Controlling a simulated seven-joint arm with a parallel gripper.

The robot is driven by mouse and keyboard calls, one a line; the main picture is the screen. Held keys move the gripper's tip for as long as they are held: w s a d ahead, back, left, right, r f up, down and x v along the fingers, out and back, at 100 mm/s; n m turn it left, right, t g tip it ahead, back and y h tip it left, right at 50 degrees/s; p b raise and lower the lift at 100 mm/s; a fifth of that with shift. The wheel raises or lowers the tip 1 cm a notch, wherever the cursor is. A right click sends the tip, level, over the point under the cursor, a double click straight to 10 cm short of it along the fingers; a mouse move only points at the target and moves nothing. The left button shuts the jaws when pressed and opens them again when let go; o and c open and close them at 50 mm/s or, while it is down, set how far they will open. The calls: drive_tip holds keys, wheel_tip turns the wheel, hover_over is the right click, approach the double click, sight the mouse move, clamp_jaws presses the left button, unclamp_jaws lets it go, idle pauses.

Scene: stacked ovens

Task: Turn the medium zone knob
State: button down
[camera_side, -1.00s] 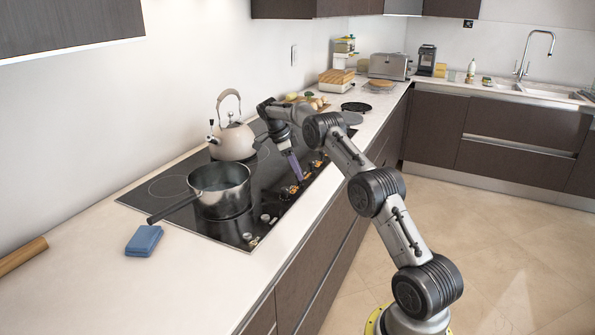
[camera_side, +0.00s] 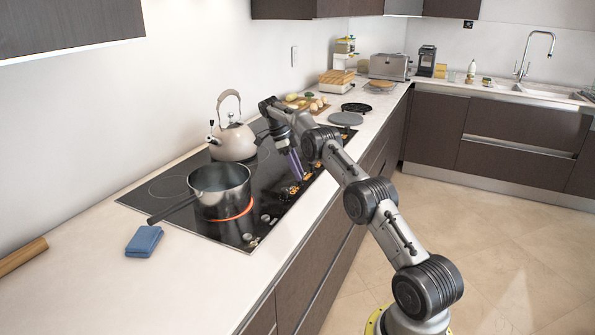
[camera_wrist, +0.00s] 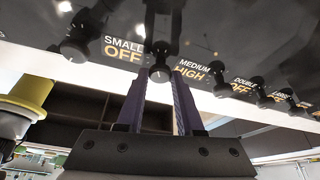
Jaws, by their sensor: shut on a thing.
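The medium zone knob (camera_wrist: 160,73) is a small dark knob in the wrist view, between my two purple fingers. The label beside it reads "MEDIUM HIGH" (camera_wrist: 192,70). My gripper (camera_wrist: 162,78) is shut on this knob. In the side view my gripper (camera_side: 298,176) reaches down to the right front edge of the black cooktop (camera_side: 262,196). My fingers hide most of the knob there. A steel pot (camera_side: 219,180) stands on the cooktop, with a glowing orange-red ring (camera_side: 236,216) at its base.
The small zone knob (camera_wrist: 76,46) reads "SMALL OFF" and the double zone knob (camera_wrist: 220,88) reads "DOUBLE OFF"; both are close to my fingers. A kettle (camera_side: 233,143) stands behind the pot. A blue cloth (camera_side: 144,241) lies on the counter at left.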

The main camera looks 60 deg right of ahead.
drive_tip(key=c, duration=0.6)
unclamp_jaws()
drive_tip(key=shift+o, duration=0.2)
drive_tip(key=shift+r, duration=1.45)
drive_tip(key=shift+a+r, duration=0.1)
drive_tip(key=shift+r, duration=0.25)
drive_tip(key=shift+s+a+r, duration=0.35)
drive_tip(key=shift+s+r, duration=0.1)
drive_tip(key=shift+r, duration=0.15)
drive_tip(key=s+a+r, duration=0.8)
drive_tip(key=s, duration=0.1)
drive_tip(key=shift+s+a+r, duration=0.15)
drive_tip(key=shift+s+a, duration=0.05)
drive_tip(key=shift+a, duration=0.1)
